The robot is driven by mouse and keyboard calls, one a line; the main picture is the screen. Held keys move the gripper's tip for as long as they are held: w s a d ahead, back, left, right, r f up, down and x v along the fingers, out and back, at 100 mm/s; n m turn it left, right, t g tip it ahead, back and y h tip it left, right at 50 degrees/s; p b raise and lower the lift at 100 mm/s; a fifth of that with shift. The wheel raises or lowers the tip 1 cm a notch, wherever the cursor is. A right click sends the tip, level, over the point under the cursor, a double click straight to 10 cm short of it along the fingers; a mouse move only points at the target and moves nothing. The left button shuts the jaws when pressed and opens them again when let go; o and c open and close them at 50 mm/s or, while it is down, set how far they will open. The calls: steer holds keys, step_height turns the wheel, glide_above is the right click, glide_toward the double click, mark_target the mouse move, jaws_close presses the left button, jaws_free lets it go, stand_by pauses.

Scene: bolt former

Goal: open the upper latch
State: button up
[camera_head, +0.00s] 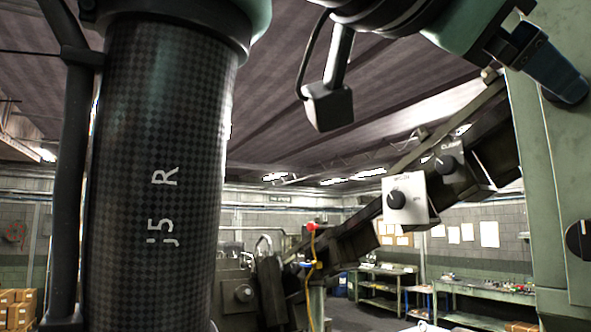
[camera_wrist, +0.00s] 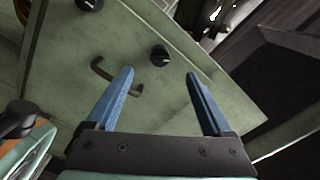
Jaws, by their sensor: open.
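In the wrist view a pale green panel (camera_wrist: 95,50) carries two round black latch knobs. One knob (camera_wrist: 160,55) sits ahead of my gripper (camera_wrist: 160,73), in line with the gap between its two blue fingers. The other knob (camera_wrist: 90,4) is at the top edge, partly cut off. A dark bent handle (camera_wrist: 115,76) lies between them, close to the left finger. My gripper is open and empty. In the head view my gripper's blue finger (camera_head: 556,72) is before the upper part of the green panel (camera_head: 540,180); one black knob (camera_head: 580,241) shows lower down.
In the head view a slanted dark machine beam (camera_head: 345,245) with grey control boxes (camera_head: 405,198) runs left of the panel. Workbenches (camera_head: 480,292) stand behind. In the wrist view dark machinery (camera_wrist: 280,75) lies right of the panel.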

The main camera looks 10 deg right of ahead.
steer(key=w+d, duration=0.1)
steer(key=d, duration=0.1)
steer(key=w+d+m, duration=0.1)
steer(key=d, duration=0.2)
steer(key=w+d+m+p, duration=0.1)
steer(key=d, duration=0.1)
steer(key=shift+w+d, duration=0.1)
steer(key=shift+d, duration=0.25)
steer(key=n, duration=0.2)
steer(key=shift+n, duration=0.3)
steer(key=shift+a+n, duration=0.1)
steer(key=shift+n, duration=2.2)
steer(key=shift+a, duration=0.1)
steer(key=shift+c, duration=0.2)
jaws_close()
